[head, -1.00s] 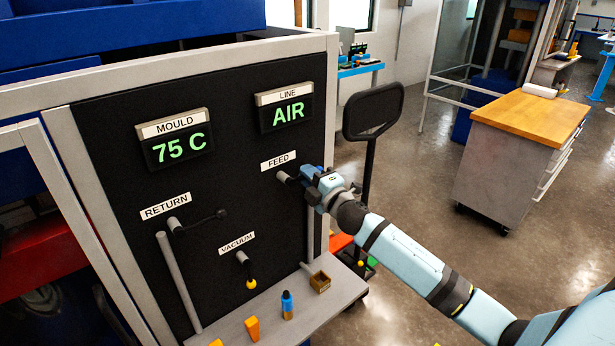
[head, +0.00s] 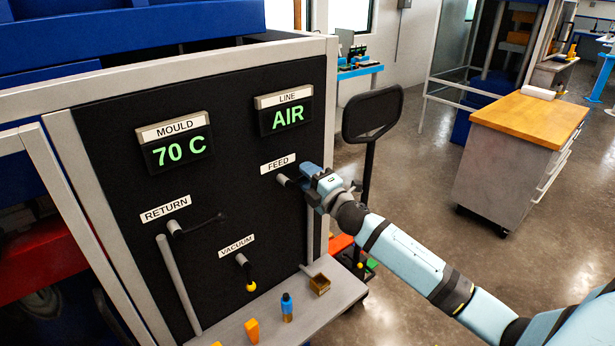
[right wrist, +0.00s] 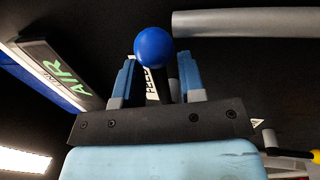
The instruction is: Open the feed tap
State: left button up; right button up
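The feed tap is a dark lever (head: 284,180) on the black panel under the FEED label (head: 278,163). It points right, towards my right gripper (head: 315,181). In the right wrist view a blue ball knob (right wrist: 154,47) is at the lever's end. The fingers of my right gripper (right wrist: 156,80) stand apart on both sides of the lever, just below the ball in the picture. I see no clear sign of them pressing on it. My left gripper is not in view.
The RETURN lever (head: 197,226) points right; the VACUUM lever (head: 246,271) hangs down with a yellow knob. Displays read MOULD 70 C (head: 178,152) and LINE AIR (head: 287,116). A shelf (head: 335,297) below bears a blue-topped bottle (head: 287,308) and a small box (head: 320,284).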

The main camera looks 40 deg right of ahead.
jog(key=shift+s, duration=0.1)
jog(key=b+v, duration=0.2)
jog(key=v, duration=1.1)
jog(key=shift+s, duration=0.3)
jog(key=s+a+f+m+g+y+p, duration=0.1)
jog(key=s+a+f+m+g+p, duration=0.8)
jog(key=s+a+f+m, duration=0.7)
jog(key=s+a+f+p, duration=0.1)
jog(key=s+a+f, duration=0.2)
jog(key=a, duration=0.4)
jog(key=shift+f, duration=0.65)
